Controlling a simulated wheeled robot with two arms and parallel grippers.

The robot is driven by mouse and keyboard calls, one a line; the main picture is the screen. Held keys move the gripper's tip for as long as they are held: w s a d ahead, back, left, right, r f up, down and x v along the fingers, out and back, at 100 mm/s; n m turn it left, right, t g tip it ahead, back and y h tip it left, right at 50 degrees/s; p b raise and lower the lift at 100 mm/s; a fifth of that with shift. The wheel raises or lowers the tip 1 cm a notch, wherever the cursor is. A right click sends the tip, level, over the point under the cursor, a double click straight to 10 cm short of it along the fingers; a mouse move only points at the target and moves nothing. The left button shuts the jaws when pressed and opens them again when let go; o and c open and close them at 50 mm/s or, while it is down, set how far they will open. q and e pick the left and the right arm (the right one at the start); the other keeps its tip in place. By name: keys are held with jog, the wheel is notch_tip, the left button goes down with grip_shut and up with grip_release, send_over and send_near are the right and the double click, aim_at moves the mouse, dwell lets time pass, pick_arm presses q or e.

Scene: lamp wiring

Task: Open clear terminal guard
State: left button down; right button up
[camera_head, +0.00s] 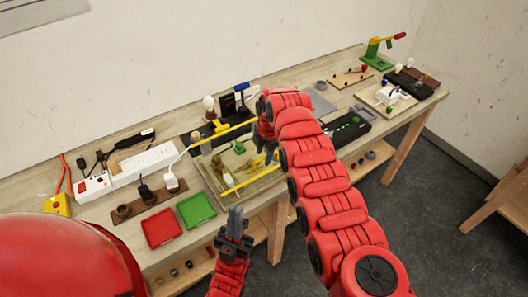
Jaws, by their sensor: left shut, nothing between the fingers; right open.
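A board with a clear panel (232,163) lies on the bench in front of the black lamp stand. I take the panel for the terminal guard, but its edges are hard to make out. Yellow bars run along its back and front; the front yellow bar (250,181) is slanted. I cannot tell whether the guard is lifted. My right gripper (269,154) is open above the board's right side, and my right arm hides what lies behind it. My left gripper (236,213) is shut and empty, in front of the bench edge, apart from the board.
A red tray (162,227) and a green tray (196,209) lie left of the board. A white power strip (145,163) with plugs stands behind them. A bulb on a stand (209,105) rises behind the board. A black terminal block (347,130) lies to the right.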

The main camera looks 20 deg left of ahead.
grip_shut()
dwell(1.4)
